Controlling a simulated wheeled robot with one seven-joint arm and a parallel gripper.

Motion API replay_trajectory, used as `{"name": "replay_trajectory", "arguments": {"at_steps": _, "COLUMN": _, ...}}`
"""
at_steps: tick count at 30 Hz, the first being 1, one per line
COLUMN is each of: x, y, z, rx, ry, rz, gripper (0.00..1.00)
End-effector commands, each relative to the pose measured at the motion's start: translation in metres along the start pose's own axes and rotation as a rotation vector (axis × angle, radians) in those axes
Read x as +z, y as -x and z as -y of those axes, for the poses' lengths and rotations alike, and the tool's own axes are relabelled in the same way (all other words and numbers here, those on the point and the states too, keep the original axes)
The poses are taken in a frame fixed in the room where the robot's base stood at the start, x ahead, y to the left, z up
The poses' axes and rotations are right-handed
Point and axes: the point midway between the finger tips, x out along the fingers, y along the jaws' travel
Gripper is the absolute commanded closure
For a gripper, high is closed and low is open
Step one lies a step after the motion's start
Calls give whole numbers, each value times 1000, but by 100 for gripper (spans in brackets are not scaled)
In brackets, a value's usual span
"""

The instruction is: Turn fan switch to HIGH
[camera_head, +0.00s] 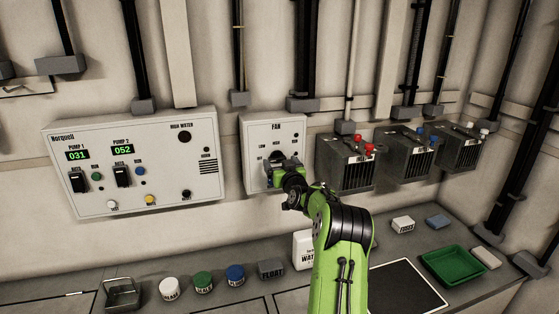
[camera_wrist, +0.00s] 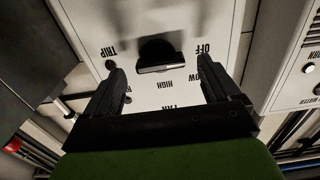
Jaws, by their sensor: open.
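The white FAN panel (camera_head: 285,133) is on the wall in the middle of the head view, with LOW and OFF labels readable at its left. Its dark fan switch (camera_head: 277,155) is partly hidden by my gripper (camera_head: 283,168), which is at the lower part of the panel. In the wrist view the panel (camera_wrist: 215,28) appears upside down. The black switch (camera_wrist: 158,52) shows there with TRIP, OFF, LOW and HIGH around it. My open gripper (camera_wrist: 162,85) has its fingers spread wide on either side below the switch, with nothing between the tips. Which label the switch points at is unclear.
A pump control box (camera_head: 140,165) is to the left. Dark boxes with coloured connectors (camera_head: 345,165) are close on the right. The shelf below holds several capped jars (camera_head: 203,282), a grey FLOAT block (camera_head: 271,269) and a green tray (camera_head: 459,283).

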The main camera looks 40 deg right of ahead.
Motion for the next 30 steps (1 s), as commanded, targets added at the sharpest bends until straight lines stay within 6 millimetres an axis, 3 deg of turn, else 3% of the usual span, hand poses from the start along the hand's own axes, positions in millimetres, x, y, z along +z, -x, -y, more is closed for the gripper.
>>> {"name": "replay_trajectory", "arguments": {"at_steps": 4, "x": 0, "y": -12, "z": 0, "rx": 0, "ry": -1, "rz": 1, "gripper": 11}}
{"name": "replay_trajectory", "arguments": {"at_steps": 12, "x": 0, "y": -14, "z": 0, "rx": 1, "ry": -1, "rz": 1, "gripper": 11}}
{"name": "replay_trajectory", "arguments": {"at_steps": 23, "x": 0, "y": -14, "z": 0, "rx": 0, "ry": 0, "rz": 1, "gripper": 64}}
{"name": "replay_trajectory", "arguments": {"at_steps": 30, "x": 0, "y": -14, "z": 0, "rx": 0, "ry": -17, "rz": 0, "gripper": 67}}
